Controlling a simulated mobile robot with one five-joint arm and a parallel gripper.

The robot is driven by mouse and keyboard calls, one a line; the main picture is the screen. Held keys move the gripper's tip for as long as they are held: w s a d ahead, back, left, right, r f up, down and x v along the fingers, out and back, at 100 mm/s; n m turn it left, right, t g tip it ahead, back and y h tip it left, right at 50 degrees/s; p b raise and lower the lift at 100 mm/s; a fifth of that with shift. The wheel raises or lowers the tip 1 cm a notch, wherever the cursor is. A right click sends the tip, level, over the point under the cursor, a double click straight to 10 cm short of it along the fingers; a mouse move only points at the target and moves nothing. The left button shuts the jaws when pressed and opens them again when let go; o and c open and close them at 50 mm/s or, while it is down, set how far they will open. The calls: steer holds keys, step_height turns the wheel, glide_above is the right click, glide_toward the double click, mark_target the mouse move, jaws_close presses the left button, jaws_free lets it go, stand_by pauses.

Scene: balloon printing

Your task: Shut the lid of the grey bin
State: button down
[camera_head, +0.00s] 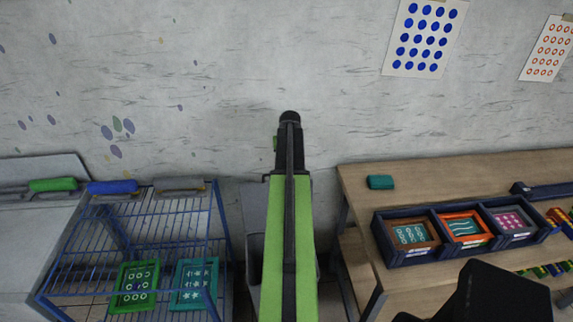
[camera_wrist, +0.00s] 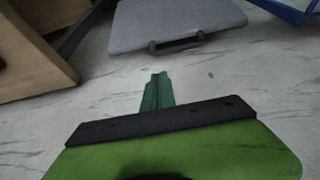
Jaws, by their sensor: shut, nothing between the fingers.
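The grey bin (camera_head: 254,268) stands on the floor between the blue wire rack and the wooden table, mostly hidden behind my green arm. Its grey lid (camera_head: 253,205) stands raised near the wall, so the bin is open. In the wrist view the lid (camera_wrist: 175,24) shows at the top, with a dark handle (camera_wrist: 178,43) on its edge. My gripper (camera_wrist: 158,78) is shut and empty. It points toward the lid's handle edge, with a gap between them. In the head view only a bit of green of my gripper (camera_head: 275,143) shows, above the lid.
The blue wire rack (camera_head: 150,235) holds green and teal frames at left. The wooden table (camera_head: 440,175) at right carries a dark divided tray (camera_head: 440,256) and a teal block (camera_head: 380,182). The speckled wall (camera_head: 220,85) rises behind the bin.

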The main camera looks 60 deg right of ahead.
steer(key=b+x, duration=0.9)
steer(key=x, duration=0.1)
steer(key=shift+s+d, duration=0.2)
steer(key=shift+s, duration=0.1)
steer(key=shift+a, duration=0.15)
